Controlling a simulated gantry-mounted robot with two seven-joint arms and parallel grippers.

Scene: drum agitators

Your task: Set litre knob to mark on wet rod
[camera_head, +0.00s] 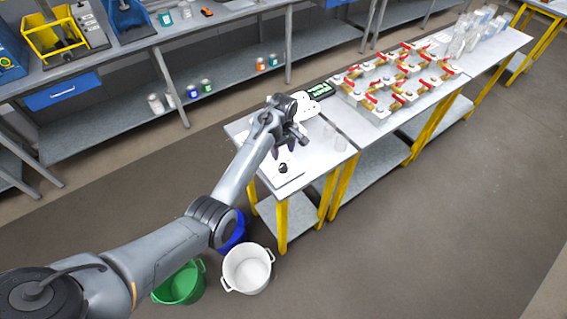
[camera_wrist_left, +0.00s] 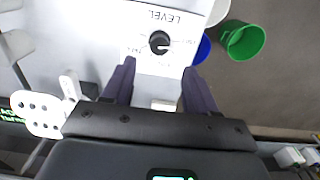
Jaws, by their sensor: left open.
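The black knob (camera_wrist_left: 159,42) sits on a white panel (camera_wrist_left: 195,18) lettered LEVEL, upside down in the left wrist view. Its pointer and the small labels around it are too blurred to read. The knob also shows in the head view (camera_head: 283,168) near the front of the small table. My left gripper (camera_head: 284,150) is above the table, pointing down, just behind the knob. In the left wrist view the left gripper (camera_wrist_left: 157,75) is open, with the knob ahead of the gap and nothing between its fingers. I cannot make out a wet rod. My right gripper is not in view.
A white piece with holes (camera_wrist_left: 40,113) and a dark display with green text (camera_head: 320,91) are behind the gripper. Red-handled valves (camera_head: 403,96) fill the neighbouring bench. White (camera_head: 247,268) and green (camera_head: 181,286) buckets stand on the floor.

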